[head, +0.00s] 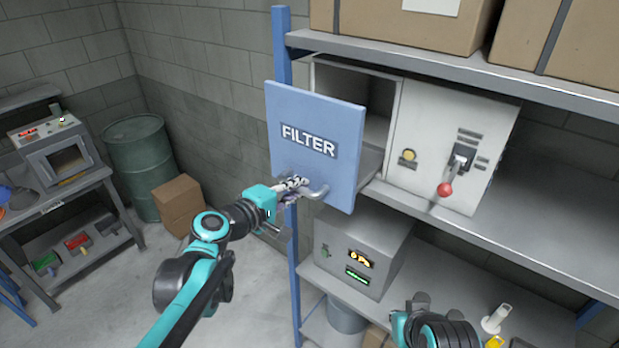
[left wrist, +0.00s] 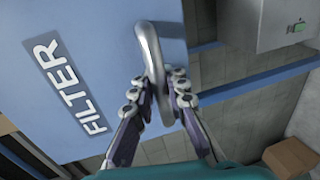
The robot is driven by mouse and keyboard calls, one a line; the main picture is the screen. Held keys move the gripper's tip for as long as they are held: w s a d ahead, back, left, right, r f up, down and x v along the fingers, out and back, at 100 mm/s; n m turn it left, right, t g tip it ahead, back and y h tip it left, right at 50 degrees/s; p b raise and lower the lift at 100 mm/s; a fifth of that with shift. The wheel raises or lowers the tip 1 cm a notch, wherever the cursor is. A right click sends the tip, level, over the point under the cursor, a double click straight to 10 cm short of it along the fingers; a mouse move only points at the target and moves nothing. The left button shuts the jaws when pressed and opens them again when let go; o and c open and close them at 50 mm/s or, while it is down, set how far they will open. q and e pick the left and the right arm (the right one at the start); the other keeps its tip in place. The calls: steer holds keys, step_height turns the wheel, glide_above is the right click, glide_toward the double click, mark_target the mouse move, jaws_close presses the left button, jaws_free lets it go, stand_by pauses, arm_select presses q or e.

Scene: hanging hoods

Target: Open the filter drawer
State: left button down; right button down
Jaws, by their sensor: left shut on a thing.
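The filter drawer has a blue front panel (head: 312,180) labelled FILTER, standing out from the grey-white cabinet (head: 440,150) on the shelf. A dark opening shows behind the panel. The curved metal handle (head: 318,193) is on the lower part of the panel. It also shows in the left wrist view (left wrist: 150,50), upright between the fingers. My left gripper (head: 296,183) is shut on this handle; its fingers (left wrist: 158,90) lie on both sides of the bar. Of my right arm only a part shows at the bottom edge; its fingers do not show.
A lever with a red knob (head: 445,189) is on the cabinet front. A grey box (head: 365,250) with lit displays stands on the lower shelf. A blue post (head: 283,50) is close behind the panel. A green barrel (head: 146,165) and a carton (head: 180,203) stand left.

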arm_select(q)
steer(key=f+v, duration=0.1)
steer(key=v, duration=0.5)
steer(key=shift+f+p, duration=0.15)
steer(key=shift+p, duration=0.2)
steer(key=shift+s, duration=0.1)
steer(key=c, duration=1.5)
jaws_free()
steer(key=v, duration=1.2)
